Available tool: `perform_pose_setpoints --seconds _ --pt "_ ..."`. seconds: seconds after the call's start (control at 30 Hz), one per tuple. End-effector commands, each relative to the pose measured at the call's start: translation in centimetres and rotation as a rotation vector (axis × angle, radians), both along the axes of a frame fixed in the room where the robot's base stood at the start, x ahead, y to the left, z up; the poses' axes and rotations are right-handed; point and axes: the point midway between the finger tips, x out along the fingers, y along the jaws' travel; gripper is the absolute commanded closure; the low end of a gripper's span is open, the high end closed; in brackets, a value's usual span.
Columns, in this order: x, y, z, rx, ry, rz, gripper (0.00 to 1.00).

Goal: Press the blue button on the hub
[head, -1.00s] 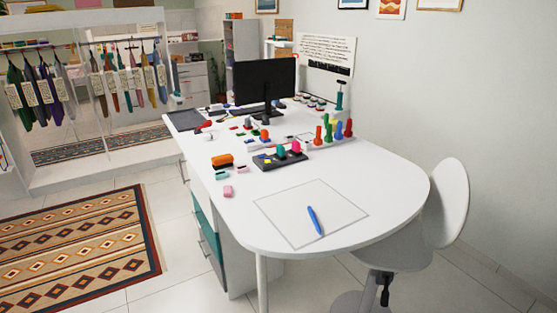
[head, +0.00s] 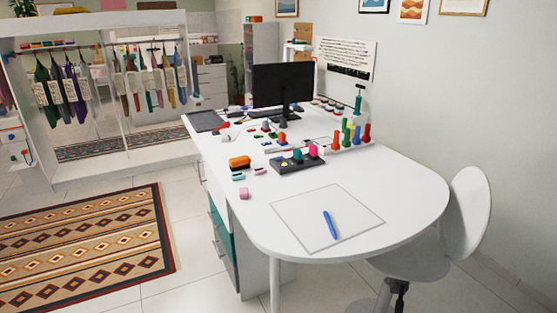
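A white desk (head: 405,195) fills the middle of the head view. A dark flat box (head: 297,164) with a teal, a pink and a small yellow piece on top lies near the desk's middle. I cannot tell whether this box is the hub, and I cannot make out a blue button on it. A blue pen-like stick (head: 330,225) lies on a thin outlined square on the desk. My gripper is not in view.
A black monitor (head: 283,85) and several colored upright pieces stand on the desk. A white chair (head: 465,220) is at the right. A patterned rug (head: 95,245) lies at left, before an open wardrobe (head: 30,160) with hanging clothes. Tiled floor between them is free.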

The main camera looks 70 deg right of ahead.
Motion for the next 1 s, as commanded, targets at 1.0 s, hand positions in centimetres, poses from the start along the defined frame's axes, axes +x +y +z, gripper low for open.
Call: perform_pose_setpoints --seconds 1.0 --pt "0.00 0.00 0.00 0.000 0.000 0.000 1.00"
